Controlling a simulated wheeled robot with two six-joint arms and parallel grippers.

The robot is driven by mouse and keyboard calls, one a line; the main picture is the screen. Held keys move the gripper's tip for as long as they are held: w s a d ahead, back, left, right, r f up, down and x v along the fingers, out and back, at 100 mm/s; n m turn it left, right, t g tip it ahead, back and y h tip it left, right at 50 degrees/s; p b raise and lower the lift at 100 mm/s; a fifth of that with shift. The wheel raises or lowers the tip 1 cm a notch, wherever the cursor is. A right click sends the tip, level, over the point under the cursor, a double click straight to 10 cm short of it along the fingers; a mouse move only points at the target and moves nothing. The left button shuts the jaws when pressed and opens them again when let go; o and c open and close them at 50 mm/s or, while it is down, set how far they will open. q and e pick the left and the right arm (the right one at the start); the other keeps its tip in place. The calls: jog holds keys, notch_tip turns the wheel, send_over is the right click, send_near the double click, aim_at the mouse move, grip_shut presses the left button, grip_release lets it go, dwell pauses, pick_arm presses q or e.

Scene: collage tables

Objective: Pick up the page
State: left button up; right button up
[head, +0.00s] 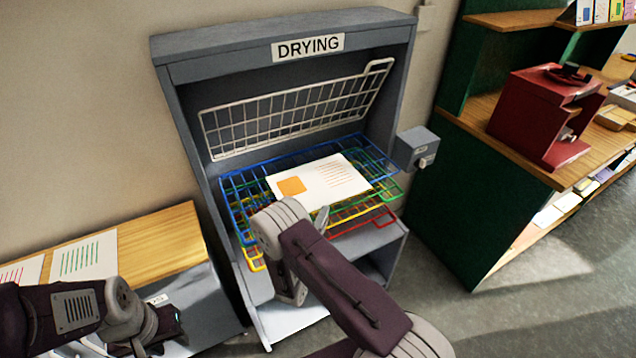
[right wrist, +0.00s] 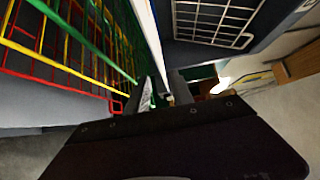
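The page (head: 318,182) is white with an orange square and orange-red lines. It lies flat on the blue wire rack (head: 233,195) inside the grey drying cabinet. My right gripper (head: 322,218) is at the page's front edge, with its fingers mostly hidden by my arm in the head view. In the right wrist view, its two fingers (right wrist: 163,92) stand apart, and a white sheet edge, seen nearly edge-on, runs down toward the gap. I cannot tell whether they touch it. My left gripper (head: 160,335) is low at the left, away from the page; its fingertips are unclear.
A white wire rack (head: 300,115) is tilted up above the page. Green, yellow and red racks (head: 365,222) sit below the blue one. A wooden table (head: 155,240) with lined sheets is at left. A green shelf unit with a red machine (head: 545,115) is at right.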

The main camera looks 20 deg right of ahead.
jog(key=x, duration=0.5)
jog(key=shift+s+d+p, duration=0.15)
jog(key=shift+p, duration=0.25)
grip_shut()
dwell(0.9)
